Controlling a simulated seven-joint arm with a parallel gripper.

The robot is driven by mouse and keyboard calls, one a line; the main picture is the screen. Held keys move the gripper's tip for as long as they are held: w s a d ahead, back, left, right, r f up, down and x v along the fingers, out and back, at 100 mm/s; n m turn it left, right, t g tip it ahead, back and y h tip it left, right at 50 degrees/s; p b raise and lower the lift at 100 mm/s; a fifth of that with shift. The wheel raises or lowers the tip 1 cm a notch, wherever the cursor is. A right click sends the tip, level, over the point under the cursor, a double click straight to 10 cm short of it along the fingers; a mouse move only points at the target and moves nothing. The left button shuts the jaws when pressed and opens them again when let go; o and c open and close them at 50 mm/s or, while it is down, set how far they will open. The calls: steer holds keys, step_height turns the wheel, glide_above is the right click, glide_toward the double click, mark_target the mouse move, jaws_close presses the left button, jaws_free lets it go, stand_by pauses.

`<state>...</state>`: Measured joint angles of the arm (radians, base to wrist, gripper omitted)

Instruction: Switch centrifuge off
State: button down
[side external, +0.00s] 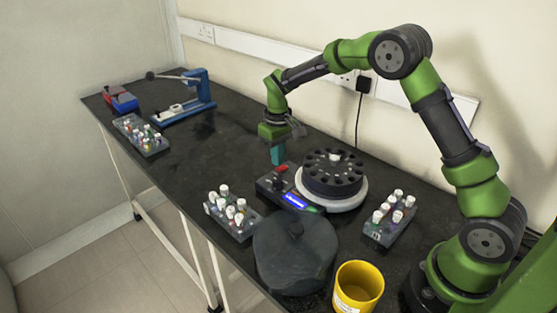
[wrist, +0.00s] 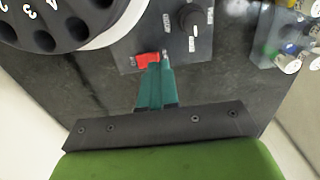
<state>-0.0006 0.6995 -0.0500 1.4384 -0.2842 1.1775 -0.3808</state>
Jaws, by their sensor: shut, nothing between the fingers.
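The centrifuge (side external: 333,203) stands on the black bench, with a dark round rotor on a white base. Its control panel (side external: 268,187) has a red switch, a knob and a lit blue display in the side view. In the wrist view the red switch (wrist: 148,60) lies at the panel's near edge, with the black knob (wrist: 189,18) beyond it to the right. My gripper (side external: 278,160) points down with its teal fingers together and empty. In the wrist view the fingertips (wrist: 155,63) overlap the right part of the switch; I cannot tell whether they touch it.
A dark round lid (side external: 294,262) and a yellow container (side external: 358,287) stand at the front. Vial racks stand left (side external: 232,212) and right (side external: 388,218) of the centrifuge. A blue press-like device (side external: 195,92) stands at the back left. The bench between is clear.

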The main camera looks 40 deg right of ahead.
steer(key=shift+f, duration=1.05)
stand_by(0.9)
steer(key=shift+r, duration=2.5)
steer(key=shift+s+a+f+m, duration=0.1)
steer(key=shift+s+f+m, duration=0.1)
steer(key=shift+s, duration=0.25)
steer(key=shift+s+a+f+m, duration=0.1)
steer(key=shift+s+f+m, duration=0.1)
steer(key=shift+s, duration=0.2)
steer(key=s+a+r+m+t, duration=0.1)
steer(key=s+r+t, duration=0.1)
steer(key=s+r, duration=0.3)
steer(key=s+a+r+m+t+y, duration=0.1)
steer(key=s+r, duration=0.4)
steer(key=s, duration=0.6)
steer(key=s+a+r+m+t+y, duration=0.1)
steer(key=s+a+r+t, duration=0.1)
steer(key=s+r+t, duration=0.2)
steer(key=s+r, duration=0.2)
steer(key=s, duration=0.2)
steer(key=shift+s+a, duration=0.25)
